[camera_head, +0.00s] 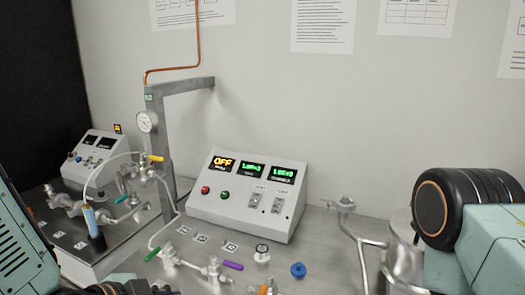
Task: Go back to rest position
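Neither of my grippers shows in the head view; only arm parts are visible. My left arm fills the lower left corner, with a teal and black link and dark joint parts along the bottom edge. My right arm is at the lower right, with a black round joint and teal links. The fingers of both arms are out of the picture, so I cannot see what they hold, if anything.
A control box (246,195) with lit displays, one reading OFF, stands on the metal bench. Valves with yellow, green and purple handles (232,265), a blue knob (298,270), a gauge post (160,150) and a smaller box (97,148) stand around it.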

